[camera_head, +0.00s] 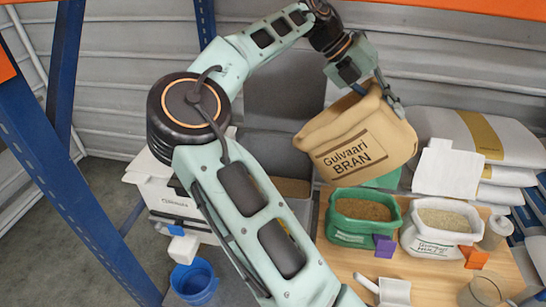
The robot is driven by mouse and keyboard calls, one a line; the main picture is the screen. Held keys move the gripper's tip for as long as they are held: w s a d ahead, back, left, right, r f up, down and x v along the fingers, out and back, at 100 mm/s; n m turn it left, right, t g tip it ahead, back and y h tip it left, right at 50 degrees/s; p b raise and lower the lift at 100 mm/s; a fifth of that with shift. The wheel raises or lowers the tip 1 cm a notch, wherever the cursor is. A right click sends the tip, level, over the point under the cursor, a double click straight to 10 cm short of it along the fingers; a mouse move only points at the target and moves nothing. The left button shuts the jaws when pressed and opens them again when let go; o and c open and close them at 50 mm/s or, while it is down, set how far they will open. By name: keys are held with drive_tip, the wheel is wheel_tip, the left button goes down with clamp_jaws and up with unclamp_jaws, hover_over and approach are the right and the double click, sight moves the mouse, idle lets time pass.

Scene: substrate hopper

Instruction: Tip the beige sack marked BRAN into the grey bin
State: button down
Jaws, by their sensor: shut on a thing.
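My gripper (374,91) is shut on the top edge of the beige sack (358,148) marked "Gulvaari BRAN". It holds the sack in the air above the back of the table, tilted with its left side lower. The sack's mouth faces up and left; its contents do not show. A grey bin (301,209) with brown material inside stands to the lower left of the sack, partly hidden behind my arm.
A wooden table (345,258) holds an open green sack (362,213), an open white sack (438,226), a white scoop (388,291) and small coloured blocks. Full sacks (484,137) are stacked at right. A blue bucket (194,281) and blue rack post (50,150) are at left.

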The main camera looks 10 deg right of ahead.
drive_tip(key=shift+w+a+r+g+h+p, duration=0.4)
drive_tip(key=shift+w+a+r+h+p, duration=0.15)
drive_tip(key=shift+a+r+h+p, duration=0.15)
drive_tip(key=w+a+f+n+g+h+b, duration=0.1)
drive_tip(key=w+a+g+h+b, duration=0.4)
drive_tip(key=w+a+h+b, duration=0.3)
drive_tip(key=shift+w+a+n+g+h, duration=0.55)
drive_tip(key=shift+w+a, duration=1.45)
drive_tip(key=shift+a, duration=1.8)
drive_tip(key=shift+w+a+f+h+b, duration=0.2)
drive_tip(key=shift+w+a+h+b, duration=0.7)
drive_tip(key=shift+a, duration=0.25)
